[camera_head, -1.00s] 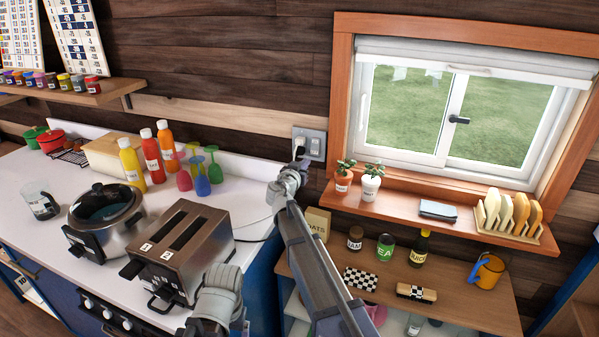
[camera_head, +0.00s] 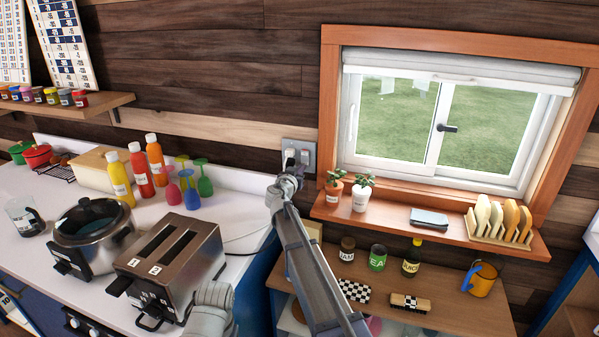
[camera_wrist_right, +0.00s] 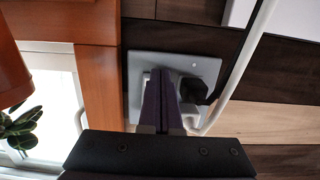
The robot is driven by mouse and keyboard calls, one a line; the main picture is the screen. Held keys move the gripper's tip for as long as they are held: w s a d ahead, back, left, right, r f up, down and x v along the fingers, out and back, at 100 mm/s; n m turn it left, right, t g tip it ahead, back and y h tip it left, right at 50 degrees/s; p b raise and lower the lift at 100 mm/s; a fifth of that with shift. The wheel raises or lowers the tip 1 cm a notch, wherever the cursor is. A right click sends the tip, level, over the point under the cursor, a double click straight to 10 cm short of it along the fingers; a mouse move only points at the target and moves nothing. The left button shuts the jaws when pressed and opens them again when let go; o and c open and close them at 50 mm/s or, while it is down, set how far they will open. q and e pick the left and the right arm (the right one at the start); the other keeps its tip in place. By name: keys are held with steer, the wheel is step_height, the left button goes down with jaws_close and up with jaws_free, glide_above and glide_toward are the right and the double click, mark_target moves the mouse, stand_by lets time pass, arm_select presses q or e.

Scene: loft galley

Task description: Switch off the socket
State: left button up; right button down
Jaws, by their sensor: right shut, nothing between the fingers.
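The socket (camera_head: 286,143) is a grey wall plate left of the window, with a black plug (camera_head: 290,153) in its left side and a pale switch (camera_head: 305,157) at its right in the head view. My right gripper (camera_head: 293,168) is shut and empty, right at the plate's lower part. In the right wrist view, the closed fingers (camera_wrist_right: 163,84) point at the socket plate (camera_wrist_right: 205,68), beside the black plug (camera_wrist_right: 193,90). They cover most of the switch area, so its position and any contact are hidden. My left gripper is not in view.
The window sill (camera_head: 400,221) with two potted plants (camera_head: 361,194) is right of the gripper. A toaster (camera_head: 170,262), cooker (camera_head: 92,235), bottles and coloured goblets stand on the white counter (camera_head: 40,225) at left. A cable (camera_head: 250,238) hangs below the socket.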

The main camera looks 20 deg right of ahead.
steer(key=f+v, duration=0.1)
steer(key=v, duration=0.6)
steer(key=shift+s+a+r+p, duration=0.25)
steer(key=shift+s+r+p, duration=0.05)
steer(key=shift+r+p, duration=0.2)
steer(key=s+a+f+n+g+y, duration=0.2)
steer(key=s+a+f+n+g, duration=0.1)
steer(key=s, duration=1.1)
steer(key=s+a+f+n+g+y, duration=0.3)
steer(key=s+a+f+g, duration=0.3)
steer(key=s, duration=0.8)
steer(key=s+a+f+n+g+y, duration=0.3)
steer(key=s+a+f, duration=0.4)
steer(key=s+f, duration=0.3)
steer(key=s+n+g, duration=0.1)
steer(key=s+g, duration=0.1)
steer(key=s, duration=0.2)
steer(key=shift+s+a+n, duration=0.25)
steer(key=shift+a+n, duration=0.05)
steer(key=shift+f, duration=0.1)
